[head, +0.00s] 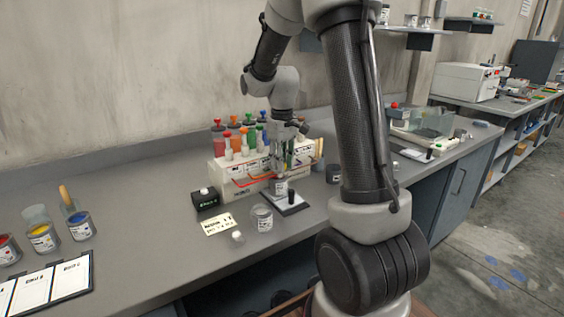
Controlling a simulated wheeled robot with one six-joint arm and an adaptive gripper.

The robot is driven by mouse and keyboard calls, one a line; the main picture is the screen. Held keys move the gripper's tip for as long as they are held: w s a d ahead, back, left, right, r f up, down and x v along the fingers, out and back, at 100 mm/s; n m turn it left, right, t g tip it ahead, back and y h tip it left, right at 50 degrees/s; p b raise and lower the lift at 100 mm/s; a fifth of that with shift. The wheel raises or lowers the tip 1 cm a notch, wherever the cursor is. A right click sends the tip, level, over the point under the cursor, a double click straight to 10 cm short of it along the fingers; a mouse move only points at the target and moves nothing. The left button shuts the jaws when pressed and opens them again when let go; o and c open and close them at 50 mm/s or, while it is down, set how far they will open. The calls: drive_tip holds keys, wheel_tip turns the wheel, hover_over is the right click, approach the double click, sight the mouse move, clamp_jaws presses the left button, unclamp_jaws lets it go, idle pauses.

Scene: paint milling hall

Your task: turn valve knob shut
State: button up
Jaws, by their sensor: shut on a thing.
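A white paint dispenser (219,168) stands on the grey bench against the wall, with a row of canisters with red, orange, green and blue tops. My gripper (281,168) points down in front of the dispenser's right half. It is shut on a small part there, seemingly a valve knob, which the fingers hide; its turn angle cannot be told. Below the gripper, a small can (279,187) stands on a dark-edged scale (296,207).
Paint cans (80,226) and a chart (50,288) are at left. A dark can (333,174) is right of the dispenser. The left-middle bench is free.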

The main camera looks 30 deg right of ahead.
drive_tip(key=m, duration=0.5)
drive_tip(key=shift+m, duration=2.5)
drive_tip(key=o, duration=1.1)
drive_tip(key=shift+c, duration=0.2)
wheel_tip(320, 180, up, 12)
